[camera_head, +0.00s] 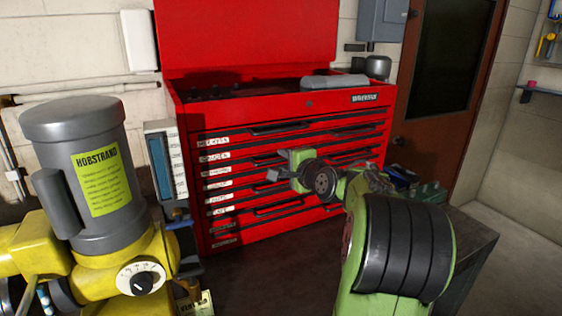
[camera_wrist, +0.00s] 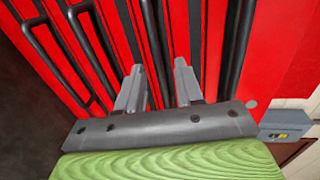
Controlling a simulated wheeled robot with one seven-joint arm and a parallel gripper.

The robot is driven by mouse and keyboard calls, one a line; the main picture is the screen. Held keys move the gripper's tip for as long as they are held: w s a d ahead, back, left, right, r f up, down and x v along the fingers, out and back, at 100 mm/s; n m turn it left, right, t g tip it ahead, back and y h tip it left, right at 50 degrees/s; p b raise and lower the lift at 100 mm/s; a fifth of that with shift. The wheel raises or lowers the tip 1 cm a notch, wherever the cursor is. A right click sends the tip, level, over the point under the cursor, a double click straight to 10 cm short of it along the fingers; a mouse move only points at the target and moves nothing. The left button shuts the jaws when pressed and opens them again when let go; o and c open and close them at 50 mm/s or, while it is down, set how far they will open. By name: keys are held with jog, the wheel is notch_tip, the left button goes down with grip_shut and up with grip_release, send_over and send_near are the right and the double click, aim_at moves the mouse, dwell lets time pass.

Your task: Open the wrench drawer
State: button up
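The red tool chest (camera_head: 290,110) stands against the back wall, with a stack of drawers with black handles. White labels (camera_head: 214,156) run down the left side of its front; they are too small to read surely, so I cannot tell which is the wrench drawer. All drawers look shut. My gripper (camera_head: 276,174) is in front of the middle drawers. In the wrist view my gripper (camera_wrist: 160,82) has its two grey fingers apart, pointing at the drawer fronts. A black handle (camera_wrist: 154,45) runs between them in that picture; I cannot tell whether they touch it.
The chest's lid is up, and a grey item (camera_head: 335,82) lies on its top. A yellow and grey machine (camera_head: 90,170) stands at the left front. A dark cabinet (camera_head: 470,245) is at right, and a brown door (camera_head: 440,110) is behind. Dark floor shows before the chest.

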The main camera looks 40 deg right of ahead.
jog(key=shift+w+d, duration=0.1)
jog(key=shift+d, duration=0.45)
jog(key=shift+w+a, duration=0.1)
jog(key=shift+w, duration=0.25)
grip_shut()
jog(key=shift+a, duration=0.1)
jog(key=shift+s+a, duration=0.2)
jog(key=shift+s, duration=0.25)
jog(key=shift+s+r, duration=0.1)
jog(key=shift+r, duration=0.1)
